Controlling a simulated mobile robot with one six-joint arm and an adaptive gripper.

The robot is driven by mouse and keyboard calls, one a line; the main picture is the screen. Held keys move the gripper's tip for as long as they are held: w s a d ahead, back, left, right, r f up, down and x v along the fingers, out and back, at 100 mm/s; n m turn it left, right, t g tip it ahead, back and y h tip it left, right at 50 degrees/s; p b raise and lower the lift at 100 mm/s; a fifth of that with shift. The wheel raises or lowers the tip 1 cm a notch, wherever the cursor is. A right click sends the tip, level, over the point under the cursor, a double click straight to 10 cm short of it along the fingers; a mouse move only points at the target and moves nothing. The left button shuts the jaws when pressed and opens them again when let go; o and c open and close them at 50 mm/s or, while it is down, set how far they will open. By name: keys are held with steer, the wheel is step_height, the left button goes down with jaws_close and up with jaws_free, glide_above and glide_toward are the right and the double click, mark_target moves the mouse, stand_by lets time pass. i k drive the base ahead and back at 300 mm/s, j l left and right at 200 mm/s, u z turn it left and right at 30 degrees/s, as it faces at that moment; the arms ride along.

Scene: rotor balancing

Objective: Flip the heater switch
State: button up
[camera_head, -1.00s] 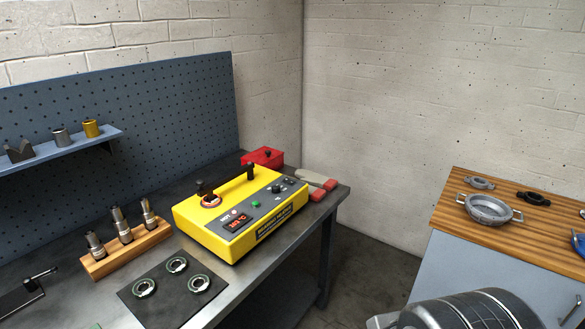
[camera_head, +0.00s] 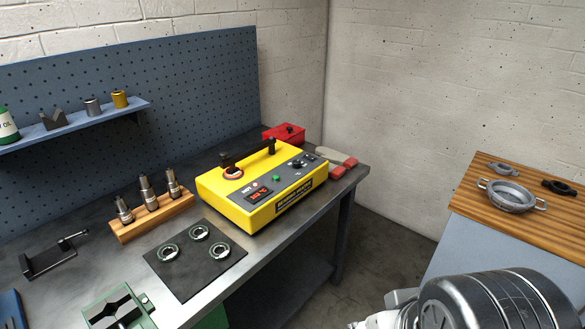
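The yellow heater (camera_head: 226,209) stands on the grey metal workbench (camera_head: 270,253), near its right end. Its sloped grey panel carries a lit red display (camera_head: 259,194), a green button (camera_head: 277,179) and a dark knob (camera_head: 297,163). Small controls sit near the knob; which is the switch and how it is set is too small to tell. A black bar (camera_head: 250,153) lies across the top on posts, with a reddish ring at its left end. Part of my arm shows at the bottom right, apart from the heater. My gripper is not in view.
A black mat (camera_head: 182,277) with several rings lies in front of the heater. A wooden block (camera_head: 150,219) holds metal tools at left. A green vise (camera_head: 119,303) is at the front. A red box (camera_head: 283,133) stands behind. A wood-topped cabinet (camera_head: 485,221) is at right.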

mark_target(307, 156)
steer(key=i+l+u, duration=0.45)
steer(key=i+l, duration=0.25)
steer(key=i, duration=0.35)
steer(key=i+l+u, duration=0.45)
steer(key=i+l, duration=0.45)
steer(key=l, duration=0.15)
